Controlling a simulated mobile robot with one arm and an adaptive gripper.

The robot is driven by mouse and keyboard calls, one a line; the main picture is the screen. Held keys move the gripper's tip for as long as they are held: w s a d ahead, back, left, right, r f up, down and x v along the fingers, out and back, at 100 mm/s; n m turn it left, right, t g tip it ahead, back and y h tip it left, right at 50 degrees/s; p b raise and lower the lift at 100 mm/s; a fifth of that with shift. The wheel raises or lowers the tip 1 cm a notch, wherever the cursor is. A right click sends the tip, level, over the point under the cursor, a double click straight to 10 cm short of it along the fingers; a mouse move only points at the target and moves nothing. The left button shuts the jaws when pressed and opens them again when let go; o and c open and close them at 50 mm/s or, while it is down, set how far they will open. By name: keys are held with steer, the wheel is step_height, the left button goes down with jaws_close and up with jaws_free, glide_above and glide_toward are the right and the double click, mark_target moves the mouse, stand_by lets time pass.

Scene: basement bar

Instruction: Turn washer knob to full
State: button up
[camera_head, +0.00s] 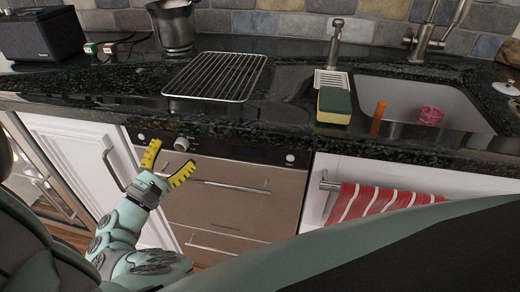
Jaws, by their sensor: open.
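The washer (235,205) is a steel-fronted appliance under the dark counter, with a dark control strip and a bar handle. Its round silver knob (182,144) sticks out near the left of the strip. The knob's pointer and setting are too small to read. My gripper (173,154) has yellow fingers spread open and empty, in front of the washer's upper left. The knob appears just beyond the gap between the fingertips; I cannot tell whether they touch it.
Above are a wire rack (216,76), a metal pot (175,25) and a sink (415,103) with a green-yellow sponge (334,105) at its edge. A red striped towel (380,198) hangs right of the washer. A white cabinet door (85,155) stands left.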

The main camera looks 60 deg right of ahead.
steer(key=v, duration=1)
steer(key=shift+a, duration=0.2)
